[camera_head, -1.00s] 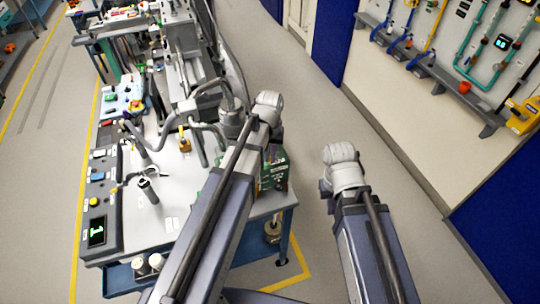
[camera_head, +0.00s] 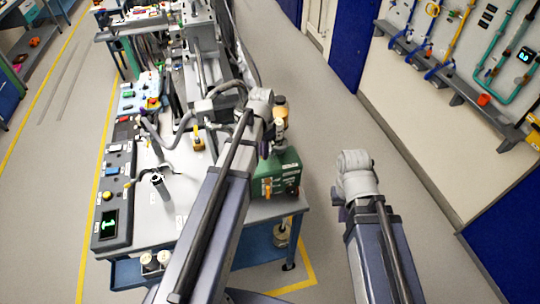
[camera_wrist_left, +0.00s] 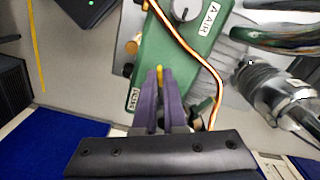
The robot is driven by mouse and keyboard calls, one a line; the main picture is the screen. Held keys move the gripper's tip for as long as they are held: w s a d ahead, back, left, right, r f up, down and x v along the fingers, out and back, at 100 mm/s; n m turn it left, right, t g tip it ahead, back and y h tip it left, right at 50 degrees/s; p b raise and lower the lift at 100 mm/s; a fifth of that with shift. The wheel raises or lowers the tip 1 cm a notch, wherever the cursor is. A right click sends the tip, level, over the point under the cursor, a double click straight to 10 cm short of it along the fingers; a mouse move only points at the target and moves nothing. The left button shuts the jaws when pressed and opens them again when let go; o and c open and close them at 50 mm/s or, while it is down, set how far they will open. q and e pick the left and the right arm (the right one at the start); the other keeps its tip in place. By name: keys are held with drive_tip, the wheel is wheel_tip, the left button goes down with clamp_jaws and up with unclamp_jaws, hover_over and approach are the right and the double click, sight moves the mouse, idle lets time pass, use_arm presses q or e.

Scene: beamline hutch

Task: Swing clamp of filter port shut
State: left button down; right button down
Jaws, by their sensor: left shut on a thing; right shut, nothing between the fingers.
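A green box (camera_head: 285,165) stands at the right end of the bench; it fills the upper middle of the left wrist view (camera_wrist_left: 180,45). I cannot tell whether this piece belongs to the filter port's clamp. In the head view my left arm hides most of that gripper. My right gripper (camera_head: 341,208) is shut and empty, over open floor right of the bench.
An orange tube (camera_wrist_left: 185,47) crosses the green box. A metal cylinder (camera_wrist_left: 265,88) lies beside it. The grey bench (camera_head: 160,215) holds a control panel (camera_head: 112,205) and hoses. The floor between bench and right wall is clear.

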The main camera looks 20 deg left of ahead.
use_arm(q)
drive_tip(key=w+a+m, duration=0.1)
drive_tip(key=a+m, duration=0.1)
drive_tip(key=m, duration=0.1)
drive_tip(key=shift+w+a, duration=0.15)
drive_tip(key=shift+w, duration=0.25)
drive_tip(key=shift+w+a+m, duration=0.45)
drive_tip(key=shift+w+m, duration=0.1)
drive_tip(key=shift+m, duration=0.35)
drive_tip(key=c, duration=1)
unclamp_jaws()
drive_tip(key=shift+r, duration=0.15)
wheel_tip(320, 180, up, 8)
drive_tip(key=p, duration=0.7)
drive_tip(key=shift+f+p, duration=0.25)
drive_tip(key=shift+p, duration=0.15)
